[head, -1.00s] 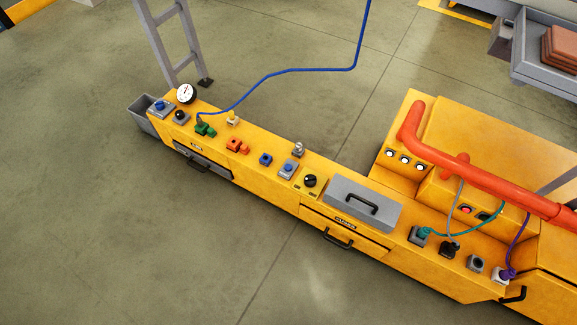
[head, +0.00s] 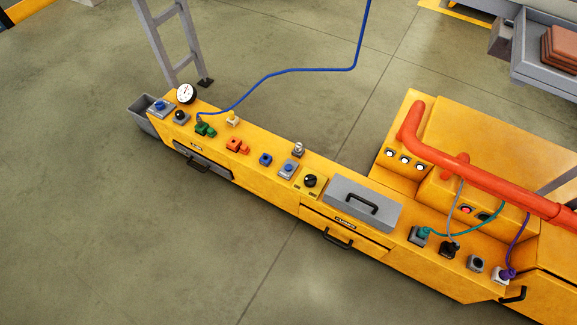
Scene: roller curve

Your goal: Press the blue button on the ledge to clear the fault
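The yellow ledge (head: 327,177) runs diagonally across the head view, from upper left to lower right. Three blue items show on it. One is a round blue button (head: 159,104) on a grey base at the far left end. The third is a blue button (head: 288,168) on a grey plate, just right of that piece. I cannot tell from the picture which one clears the fault. Neither of my grippers is in view.
A dial gauge (head: 186,93), green valve (head: 205,130), orange valve (head: 237,146), black knob (head: 310,181) and grey lidded box (head: 351,203) crowd the ledge. A blue cable (head: 293,70) rises behind it. A red pipe (head: 470,173) crosses at right. Open floor (head: 130,240) lies in front.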

